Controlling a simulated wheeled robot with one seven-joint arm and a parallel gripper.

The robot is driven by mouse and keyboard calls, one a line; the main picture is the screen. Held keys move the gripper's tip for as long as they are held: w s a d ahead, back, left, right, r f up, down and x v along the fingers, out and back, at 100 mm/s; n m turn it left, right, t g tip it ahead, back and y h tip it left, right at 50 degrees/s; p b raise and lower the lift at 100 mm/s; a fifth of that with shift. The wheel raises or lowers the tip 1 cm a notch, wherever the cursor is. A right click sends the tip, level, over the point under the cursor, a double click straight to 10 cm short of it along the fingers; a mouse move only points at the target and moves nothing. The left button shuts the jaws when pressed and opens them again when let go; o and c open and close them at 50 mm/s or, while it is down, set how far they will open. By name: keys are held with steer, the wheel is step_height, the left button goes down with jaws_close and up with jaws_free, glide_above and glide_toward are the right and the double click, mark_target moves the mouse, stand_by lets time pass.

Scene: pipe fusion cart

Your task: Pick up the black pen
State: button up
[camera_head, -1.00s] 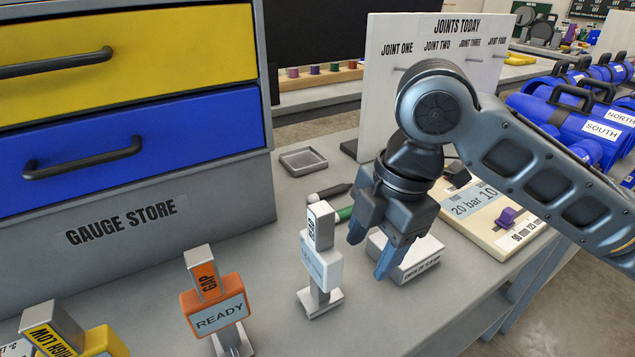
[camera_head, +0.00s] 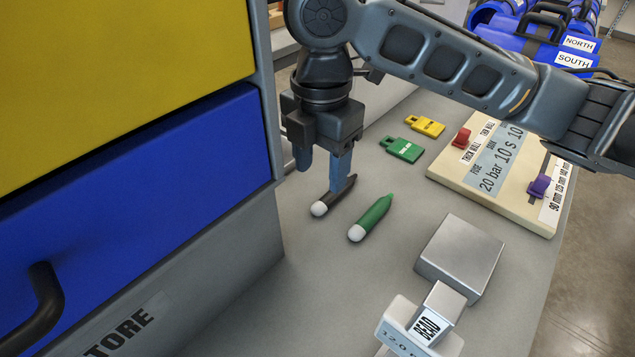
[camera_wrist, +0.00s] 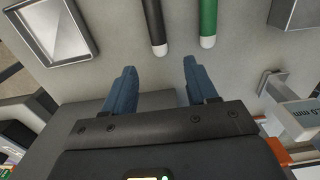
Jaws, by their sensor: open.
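The black pen (camera_head: 338,196) lies on the grey bench top, with its white end toward the head camera. My gripper (camera_head: 322,170) is over the bench beside the drawer unit, fingers pointing down, open and empty. One finger hides part of the black pen in the head view. In the wrist view the black pen (camera_wrist: 153,22) lies beyond the fingertips, its white end lined up with the gap between the open fingers (camera_wrist: 159,72). A green pen (camera_head: 373,216) with a white end lies to its right, apart from it; it also shows in the wrist view (camera_wrist: 208,20).
The blue drawer (camera_head: 140,190) is close on the left. Green (camera_head: 403,149) and yellow (camera_head: 426,126) tags lie behind the pens. A settings board (camera_head: 495,165) is at the right, and a metal block (camera_head: 460,255) and an upright gauge (camera_head: 428,320) are in front.

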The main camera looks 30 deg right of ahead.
mark_target(321, 203)
step_height(321, 203, down, 8)
steer(key=shift+w+d+r, duration=0.1)
steer(key=shift+d+r, duration=0.05)
steer(key=shift+r, duration=0.1)
jaws_close()
stand_by(0.6)
